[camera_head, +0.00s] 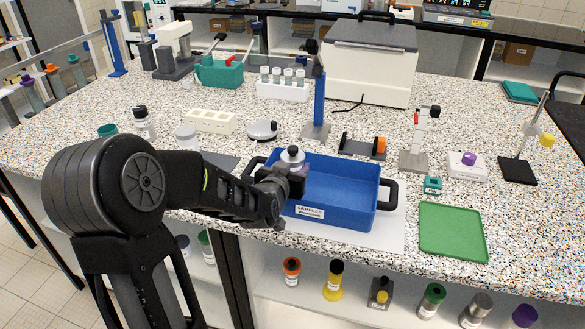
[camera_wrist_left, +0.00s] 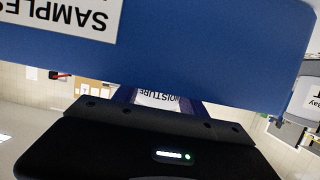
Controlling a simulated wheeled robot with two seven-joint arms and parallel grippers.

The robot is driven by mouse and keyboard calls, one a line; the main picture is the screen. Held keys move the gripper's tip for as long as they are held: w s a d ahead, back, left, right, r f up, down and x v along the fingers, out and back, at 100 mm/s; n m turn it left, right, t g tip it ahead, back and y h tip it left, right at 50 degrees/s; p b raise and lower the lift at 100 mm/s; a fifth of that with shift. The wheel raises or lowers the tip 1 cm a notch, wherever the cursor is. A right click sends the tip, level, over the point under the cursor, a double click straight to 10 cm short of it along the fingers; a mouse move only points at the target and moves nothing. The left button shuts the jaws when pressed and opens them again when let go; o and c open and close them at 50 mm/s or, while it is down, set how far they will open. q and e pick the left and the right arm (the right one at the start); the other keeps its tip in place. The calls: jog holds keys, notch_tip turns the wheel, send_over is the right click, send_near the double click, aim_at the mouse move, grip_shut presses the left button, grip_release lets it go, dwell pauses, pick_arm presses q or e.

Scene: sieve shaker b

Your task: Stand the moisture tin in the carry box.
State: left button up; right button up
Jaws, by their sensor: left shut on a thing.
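The moisture tin (camera_head: 292,156) shows its pale grey, knobbed top at the left end of the blue carry box (camera_head: 345,207). Its white MOISTURE label also shows in the left wrist view (camera_wrist_left: 160,99). My left gripper (camera_head: 290,180) is shut on the tin, and its fingers hide the tin's lower part. The tin looks upright over the box's left part; I cannot tell whether it touches the floor. The box has dark end handles and a SAMPLES label, and its blue wall (camera_wrist_left: 200,60) fills the top of the left wrist view. My right gripper is not in view.
The rest of the box floor looks empty. A green tray (camera_head: 452,232) lies to the right of the box. A blue post stand (camera_head: 318,105) and a black holder with an orange end (camera_head: 362,147) stand behind it. A round grey dish (camera_head: 262,130) is behind left.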

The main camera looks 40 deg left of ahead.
pick_arm(q)
jog(key=shift+f, duration=0.25)
jog(key=o, duration=1.3)
jog(key=shift+r, duration=0.1)
jog(key=shift+r+p, duration=0.85)
jog(key=shift+p, duration=0.1)
jog(key=b+v, duration=0.3)
jog(key=v, duration=0.1)
jog(key=b+v, duration=0.3)
jog(key=v, duration=0.1)
jog(key=b+v, duration=0.3)
jog(key=shift+s+d+f, duration=0.15)
jog(key=shift+s+d, duration=0.05)
jog(key=shift+s, duration=0.25)
